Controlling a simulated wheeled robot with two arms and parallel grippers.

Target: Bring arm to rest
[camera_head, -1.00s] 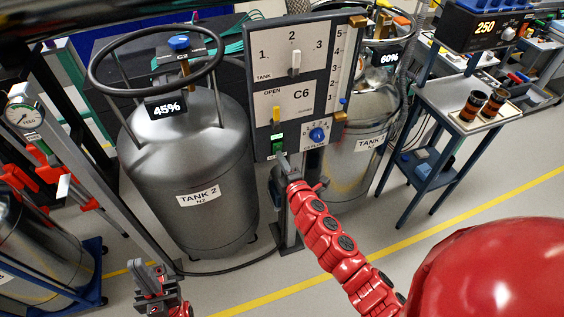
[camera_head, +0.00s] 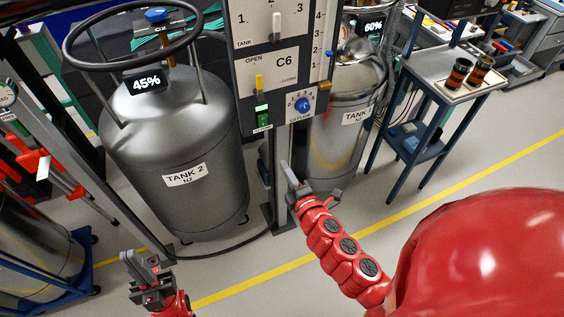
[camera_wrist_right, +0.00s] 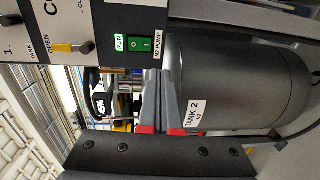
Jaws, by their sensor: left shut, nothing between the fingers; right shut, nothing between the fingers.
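My right arm is red and comes in from the lower right in the head view. Its gripper (camera_head: 288,174) is shut and empty, in front of the post below the control panel (camera_head: 280,62) and apart from the panel. In the right wrist view the shut fingers (camera_wrist_right: 160,88) point toward the panel's lower edge, with the green pump switch (camera_wrist_right: 140,44) just above them. My left gripper (camera_head: 138,262) is at the lower left of the head view, shut and empty, over the floor in front of Tank 2 (camera_head: 175,130).
A second tank (camera_head: 338,140) stands behind the panel on the right. A blue-legged cart (camera_head: 445,92) holds two dark cups. A rack with red clamps (camera_head: 30,160) is at the left. Open floor with a yellow line (camera_head: 440,190) lies at the right front.

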